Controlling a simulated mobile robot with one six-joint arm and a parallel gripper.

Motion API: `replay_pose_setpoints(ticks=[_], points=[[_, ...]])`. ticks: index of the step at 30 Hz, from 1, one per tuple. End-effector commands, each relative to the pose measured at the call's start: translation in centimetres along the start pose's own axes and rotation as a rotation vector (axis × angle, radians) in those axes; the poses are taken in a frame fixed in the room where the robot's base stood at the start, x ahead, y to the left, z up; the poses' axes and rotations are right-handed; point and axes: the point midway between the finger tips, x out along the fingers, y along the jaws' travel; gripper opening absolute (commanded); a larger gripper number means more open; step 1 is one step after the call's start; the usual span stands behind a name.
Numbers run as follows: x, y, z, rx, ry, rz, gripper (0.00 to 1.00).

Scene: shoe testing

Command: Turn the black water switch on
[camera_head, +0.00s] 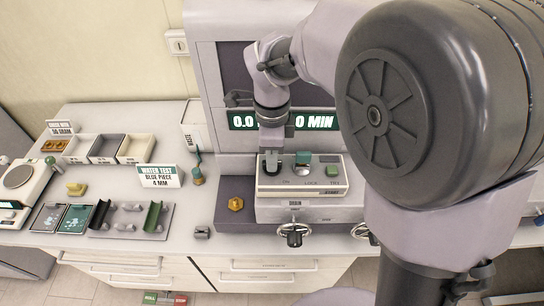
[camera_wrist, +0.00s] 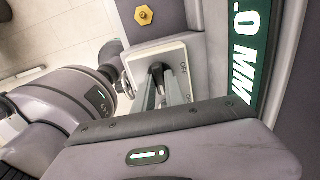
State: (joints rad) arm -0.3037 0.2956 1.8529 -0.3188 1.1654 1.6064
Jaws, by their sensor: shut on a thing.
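The black water switch (camera_head: 271,168) stands at the left end of a pale control box (camera_head: 300,187) on the testing machine. My gripper (camera_head: 270,154) comes down from above onto this switch and is shut on it. In the wrist view my gripper's two fingers (camera_wrist: 163,84) reach to the dark switch (camera_wrist: 157,70), with an OFF label beside it. The fingers hide part of the switch, and I cannot tell its exact turn position.
A gold hex nut (camera_head: 236,204) lies to the left. A water test sign (camera_head: 158,176), trays and shoe pieces occupy the left counter.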

Motion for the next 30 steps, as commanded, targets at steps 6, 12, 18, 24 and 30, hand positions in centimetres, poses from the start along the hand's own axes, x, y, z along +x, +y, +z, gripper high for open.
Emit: replay_pose_setpoints(ticks=[6,12,18,24,30], points=[[-0.1,-0.1,0.0,0.001,-0.001,-0.002,0.21],[-0.1,0.0,0.0,0.0,-0.001,-0.001,0.36],[-0.2,0.0,0.0,0.0,-0.001,-0.001,0.36],[-3.7,-0.1,0.0,0.0,-0.002,-0.004,0.36],[-10.5,-0.1,0.0,0.0,-0.002,-0.005,0.36]])
